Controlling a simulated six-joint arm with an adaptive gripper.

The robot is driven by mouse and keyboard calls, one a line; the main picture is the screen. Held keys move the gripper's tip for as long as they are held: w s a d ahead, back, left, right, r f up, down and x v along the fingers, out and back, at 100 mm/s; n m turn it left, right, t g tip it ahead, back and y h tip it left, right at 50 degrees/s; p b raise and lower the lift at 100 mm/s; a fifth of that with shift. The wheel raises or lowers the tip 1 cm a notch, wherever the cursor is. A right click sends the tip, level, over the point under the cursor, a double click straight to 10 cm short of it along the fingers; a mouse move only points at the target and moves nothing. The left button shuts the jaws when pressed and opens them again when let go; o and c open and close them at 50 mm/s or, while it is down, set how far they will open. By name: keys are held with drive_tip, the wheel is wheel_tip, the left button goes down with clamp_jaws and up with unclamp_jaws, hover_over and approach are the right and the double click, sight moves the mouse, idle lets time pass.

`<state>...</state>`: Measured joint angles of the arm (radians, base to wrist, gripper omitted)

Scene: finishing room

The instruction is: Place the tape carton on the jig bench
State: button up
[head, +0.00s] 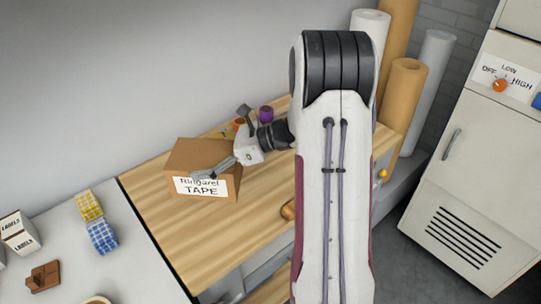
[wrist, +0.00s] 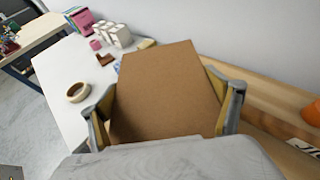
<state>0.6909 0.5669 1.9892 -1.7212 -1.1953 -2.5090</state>
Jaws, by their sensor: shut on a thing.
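The tape carton (head: 202,157) is a brown cardboard box with a white label reading TAPE. It is over the left part of the wooden-topped bench (head: 262,205); I cannot tell whether it touches the top. My gripper (head: 218,168) reaches it from the right and is shut on it. In the wrist view the carton (wrist: 165,85) fills the space between the two fingers of my gripper (wrist: 165,105). No sign marks either work surface as the jig bench. My arm hides part of the wooden bench.
A white table (head: 75,260) adjoins at left, with label boxes (head: 20,233), yellow and blue checked items (head: 97,222) and a brown block (head: 43,276). A purple item (head: 266,113) sits at the wooden bench's back. Rolls (head: 402,95) and a pale cabinet (head: 475,170) stand right.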

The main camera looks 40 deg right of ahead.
drive_tip(key=shift+f, duration=3.05)
drive_tip(key=shift+f, duration=1.9)
drive_tip(key=shift+f, duration=0.1)
drive_tip(key=o, duration=1.6)
drive_tip(key=shift+c, duration=0.2)
